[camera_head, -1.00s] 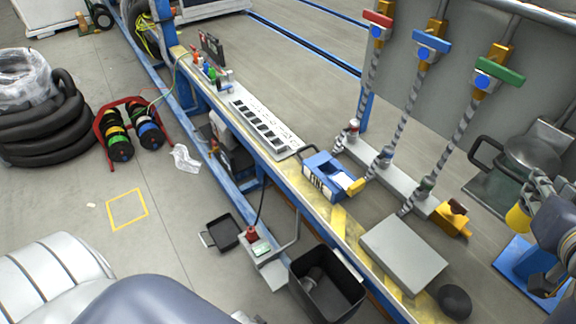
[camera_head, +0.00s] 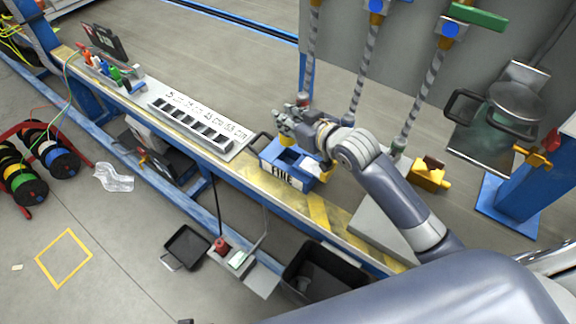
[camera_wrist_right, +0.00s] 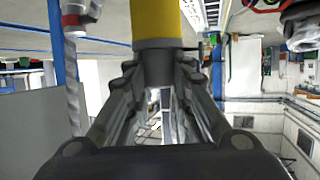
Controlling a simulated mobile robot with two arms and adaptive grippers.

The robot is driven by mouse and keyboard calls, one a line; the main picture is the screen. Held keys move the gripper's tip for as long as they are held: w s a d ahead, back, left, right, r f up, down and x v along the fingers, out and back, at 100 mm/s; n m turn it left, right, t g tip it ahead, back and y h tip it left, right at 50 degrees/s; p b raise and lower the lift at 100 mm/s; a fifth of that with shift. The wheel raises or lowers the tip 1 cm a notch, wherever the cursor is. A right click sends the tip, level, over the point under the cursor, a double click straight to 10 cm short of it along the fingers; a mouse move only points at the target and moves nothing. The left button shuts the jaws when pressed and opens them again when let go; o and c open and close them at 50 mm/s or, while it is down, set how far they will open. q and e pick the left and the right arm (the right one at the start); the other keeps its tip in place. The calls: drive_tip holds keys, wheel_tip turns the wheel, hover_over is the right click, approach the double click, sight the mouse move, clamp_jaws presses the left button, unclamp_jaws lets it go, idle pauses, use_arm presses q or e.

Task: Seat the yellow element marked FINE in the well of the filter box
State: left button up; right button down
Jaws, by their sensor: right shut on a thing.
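My right gripper (camera_head: 287,122) is above the box's back left part. In the head view only a little yellow shows below the fingers, against the box. I cannot tell whether it is inside the well or above it. No marking on the element is readable. My left gripper is out of view.
A slotted strip (camera_head: 160,113) lies left of the box. Striped hanging cables (camera_head: 408,112) stand behind, with a yellow block (camera_head: 430,175) at the right. A grey plate (camera_head: 368,222) lies partly under my right arm. A black bin (camera_head: 297,262) is in front of the bench.

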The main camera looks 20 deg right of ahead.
wheel_tip(320, 180, down, 6)
drive_tip(key=shift+d+f+b, duration=0.1)
drive_tip(key=shift+d+b, duration=0.05)
drive_tip(key=shift+b, duration=0.6)
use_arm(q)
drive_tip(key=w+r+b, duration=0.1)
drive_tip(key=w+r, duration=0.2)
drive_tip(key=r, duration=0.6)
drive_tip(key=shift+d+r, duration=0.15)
use_arm(e)
drive_tip(key=shift+f, duration=2.45)
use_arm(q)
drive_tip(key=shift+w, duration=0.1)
use_arm(e)
drive_tip(key=c, duration=1.4)
unclamp_jaws()
drive_tip(key=shift+f, duration=0.1)
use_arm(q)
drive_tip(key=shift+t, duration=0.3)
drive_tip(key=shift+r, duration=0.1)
